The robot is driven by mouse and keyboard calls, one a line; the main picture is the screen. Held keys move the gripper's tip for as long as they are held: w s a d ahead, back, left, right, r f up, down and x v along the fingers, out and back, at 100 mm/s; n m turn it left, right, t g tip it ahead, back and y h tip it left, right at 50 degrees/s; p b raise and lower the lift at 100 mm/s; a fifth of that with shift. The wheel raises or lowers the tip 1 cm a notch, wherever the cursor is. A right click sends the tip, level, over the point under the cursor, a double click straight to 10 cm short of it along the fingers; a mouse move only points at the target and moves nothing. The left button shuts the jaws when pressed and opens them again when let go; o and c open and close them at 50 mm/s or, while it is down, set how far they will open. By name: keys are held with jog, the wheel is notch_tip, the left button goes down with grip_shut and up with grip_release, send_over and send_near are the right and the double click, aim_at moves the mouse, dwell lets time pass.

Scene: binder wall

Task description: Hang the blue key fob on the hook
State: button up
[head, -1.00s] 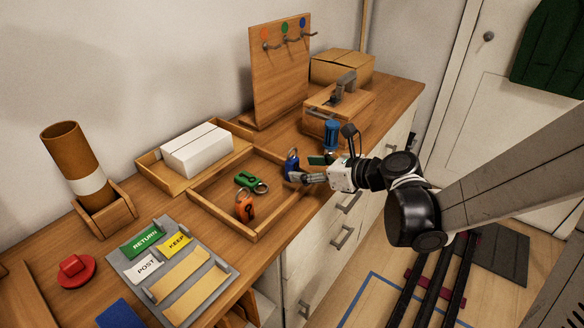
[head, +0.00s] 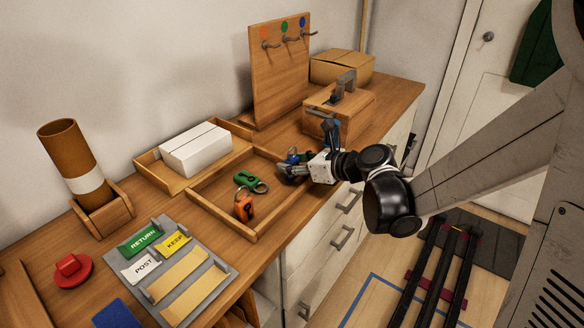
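The blue key fob (head: 292,155) is at the right side of the shallow wooden tray (head: 255,235), mostly hidden behind my gripper. My gripper (head: 287,171) reaches over the tray's right edge, with its fingers at the fob. I cannot tell whether they grip it. The upright wooden board (head: 280,80) at the back carries hooks below orange, green and blue dots. The hook (head: 309,34) under the blue dot is at the right and looks empty.
A green fob (head: 245,180) and an orange fob (head: 243,207) lie in the same tray. A wooden box with a grey handle (head: 338,104) stands behind my gripper, and a cardboard box (head: 342,67) beside the board. A white box (head: 195,149) sits in another tray.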

jog(key=c, duration=0.5)
jog(key=shift+r, duration=0.1)
jog(key=shift+r, duration=0.6)
jog(key=r, duration=0.1)
jog(key=r+p, duration=0.1)
jog(key=r, duration=0.1)
jog(key=shift+s+a+r+p, duration=0.2)
jog(key=shift+s+a+p, duration=0.15)
jog(key=shift+s, duration=0.05)
jog(key=s+a+r+p, duration=0.2)
jog(key=s+a+r, duration=0.4)
jog(key=s+a, duration=0.1)
jog(key=shift+s, duration=0.4)
